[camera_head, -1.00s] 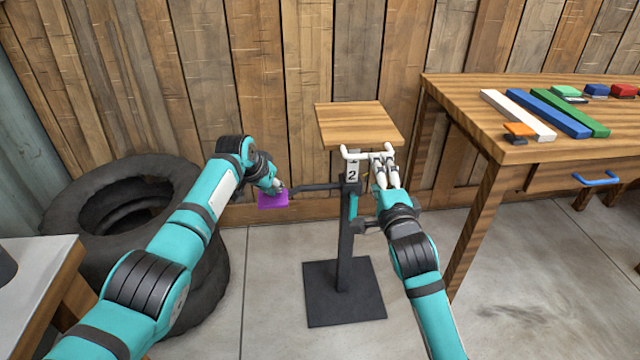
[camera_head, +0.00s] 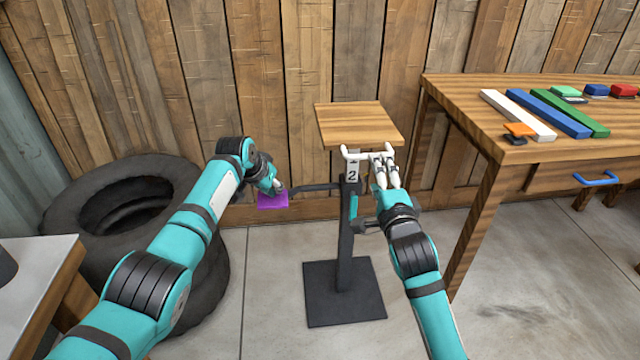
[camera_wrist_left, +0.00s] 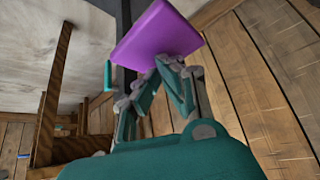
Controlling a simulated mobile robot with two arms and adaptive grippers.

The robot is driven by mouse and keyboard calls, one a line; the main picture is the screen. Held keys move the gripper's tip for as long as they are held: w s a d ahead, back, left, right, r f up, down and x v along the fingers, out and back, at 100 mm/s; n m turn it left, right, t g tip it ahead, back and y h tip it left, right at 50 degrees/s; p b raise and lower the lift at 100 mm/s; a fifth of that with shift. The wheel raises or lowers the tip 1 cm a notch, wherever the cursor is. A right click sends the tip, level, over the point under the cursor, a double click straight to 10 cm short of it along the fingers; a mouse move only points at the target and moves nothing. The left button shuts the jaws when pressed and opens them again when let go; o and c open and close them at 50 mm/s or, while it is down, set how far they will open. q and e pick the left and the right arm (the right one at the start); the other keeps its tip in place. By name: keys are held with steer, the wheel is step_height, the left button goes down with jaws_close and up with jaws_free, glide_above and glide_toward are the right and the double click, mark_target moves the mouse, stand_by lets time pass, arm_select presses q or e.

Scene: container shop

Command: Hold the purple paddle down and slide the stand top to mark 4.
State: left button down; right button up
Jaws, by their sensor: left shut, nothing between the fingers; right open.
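The stand has a square wooden top (camera_head: 358,125), a dark post (camera_head: 345,240) and a dark base plate on the floor. A white plate on it (camera_head: 352,174) reads 2 under a pointer. A white handle (camera_head: 352,152) runs below the top's front edge. The purple paddle (camera_head: 272,201) sticks out left of the post on a dark arm. My left gripper (camera_head: 278,190) is shut and empty, its fingertips at the paddle; the left wrist view shows them against the paddle (camera_wrist_left: 157,35). My right gripper (camera_head: 381,160) is open at the right part of the handle; its fingers partly hide it.
A wooden workbench (camera_head: 450,100) stands right, with white, blue and green bars and small coloured blocks on it. Stacked tyres (camera_head: 60,215) lie left, near a light-topped table (camera_head: 40,262). A plank wall is close behind the stand. Floor in front is clear.

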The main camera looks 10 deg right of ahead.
stand_by(0.9)
arm_select(q)
step_height(320, 180, up, 7)
steer(key=p, duration=0.7)
steer(key=shift+f, duration=0.1)
stand_by(0.3)
